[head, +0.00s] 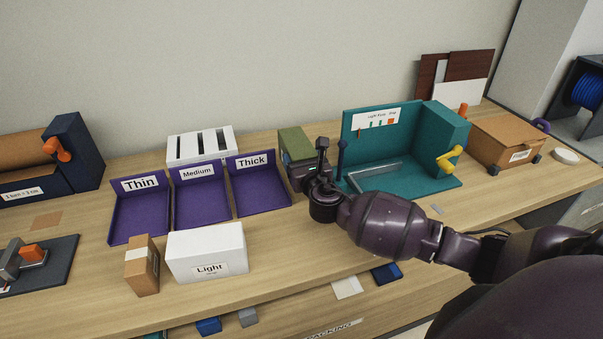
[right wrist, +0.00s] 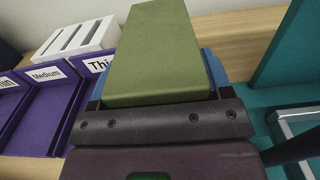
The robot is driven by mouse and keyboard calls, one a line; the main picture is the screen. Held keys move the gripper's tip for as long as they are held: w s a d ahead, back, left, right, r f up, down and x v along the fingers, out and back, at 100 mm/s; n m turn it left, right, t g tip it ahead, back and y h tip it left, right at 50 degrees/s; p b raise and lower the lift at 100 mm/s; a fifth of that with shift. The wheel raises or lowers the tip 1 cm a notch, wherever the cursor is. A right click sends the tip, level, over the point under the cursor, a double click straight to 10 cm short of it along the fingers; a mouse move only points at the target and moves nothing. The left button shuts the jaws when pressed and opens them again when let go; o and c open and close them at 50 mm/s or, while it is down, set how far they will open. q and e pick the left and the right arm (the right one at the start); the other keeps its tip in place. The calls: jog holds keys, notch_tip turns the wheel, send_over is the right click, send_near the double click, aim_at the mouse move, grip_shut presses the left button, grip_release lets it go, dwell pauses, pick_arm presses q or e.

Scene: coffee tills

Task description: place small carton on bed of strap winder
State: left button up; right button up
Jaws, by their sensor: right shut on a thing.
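My right gripper (head: 312,172) is shut on a green carton (head: 296,144), at the left side of the teal strap winder (head: 452,130). The green carton (right wrist: 155,50) fills the middle of the right wrist view, and a blue surface shows beside and beneath it. The strap winder has a yellow crank, an upright labelled back panel and a flat bed (head: 372,180) with a grey metal frame. The carton is to the left of the bed, not over it. Part of the carton is hidden behind the gripper. My left gripper is not in view.
Purple bins labelled Thin (head: 140,215), Medium (head: 200,203) and Thick (head: 262,190) stand left of my right gripper. A white Light box (head: 207,252) and a brown carton (head: 141,266) stand in front. A brown box (head: 506,142) stands right of the winder.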

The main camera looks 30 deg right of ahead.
notch_tip(320, 180, down, 4)
jog(key=shift+r+b, duration=0.2)
jog(key=shift+b, duration=0.35)
jog(key=shift+f, duration=0.25)
jog(key=shift+r, duration=0.1)
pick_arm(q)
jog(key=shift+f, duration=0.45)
pick_arm(e)
jog(key=o, duration=1)
jog(key=shift+f, duration=0.2)
jog(key=shift+c, duration=0.2)
jog(key=shift+o, duration=0.9)
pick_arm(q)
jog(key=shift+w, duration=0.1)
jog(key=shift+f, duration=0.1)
